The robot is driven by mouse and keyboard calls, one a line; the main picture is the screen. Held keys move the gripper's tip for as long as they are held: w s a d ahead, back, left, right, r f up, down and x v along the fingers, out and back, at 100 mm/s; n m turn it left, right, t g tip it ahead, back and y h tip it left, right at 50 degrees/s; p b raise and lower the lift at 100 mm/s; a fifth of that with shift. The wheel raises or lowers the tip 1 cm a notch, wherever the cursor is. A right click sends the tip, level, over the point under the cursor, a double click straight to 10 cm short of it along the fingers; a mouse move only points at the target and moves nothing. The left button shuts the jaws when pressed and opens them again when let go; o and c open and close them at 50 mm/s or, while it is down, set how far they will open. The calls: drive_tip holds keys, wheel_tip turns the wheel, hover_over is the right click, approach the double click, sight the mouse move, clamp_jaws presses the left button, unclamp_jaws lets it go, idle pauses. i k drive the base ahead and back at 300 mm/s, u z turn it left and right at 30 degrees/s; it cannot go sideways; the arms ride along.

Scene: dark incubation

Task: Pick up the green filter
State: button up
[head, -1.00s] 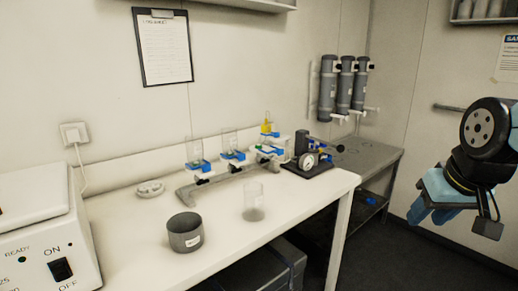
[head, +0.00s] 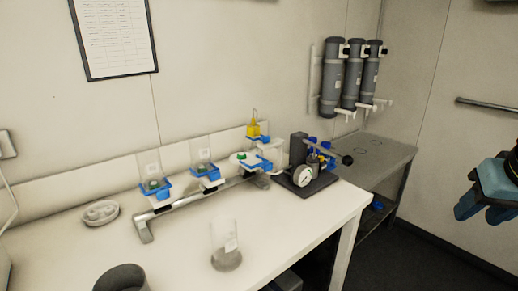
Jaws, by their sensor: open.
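Small green pieces, which may be filters, show on the filtration manifold (head: 178,201) on the white bench. One green piece (head: 153,185) sits in the left blue clamp, under a clear funnel. A second green piece (head: 206,170) sits in the middle clamp, also under a clear funnel. A third green spot (head: 242,155) shows on the right holder, with no clear funnel visible over it. They are too small to tell which is the task's filter. My gripper (head: 483,212) hangs at the right edge, open and empty, far from the manifold and partly cut off.
A clear beaker (head: 225,245) and a dark grey pot (head: 121,280) stand in front of the manifold. A white dish (head: 100,213) lies left of it. A black gauge device (head: 305,178) and a yellow-topped piece (head: 253,130) stand right. Grey cylinders (head: 333,78) hang on the wall.

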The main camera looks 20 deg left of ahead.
sight(241, 156)
drive_tip(key=u, duration=0.35)
drive_tip(key=i, duration=0.9)
drive_tip(key=u, duration=0.65)
drive_tip(key=k, duration=0.85)
drive_tip(key=u, duration=0.15)
drive_tip(key=i, duration=0.9)
drive_tip(key=z, duration=0.05)
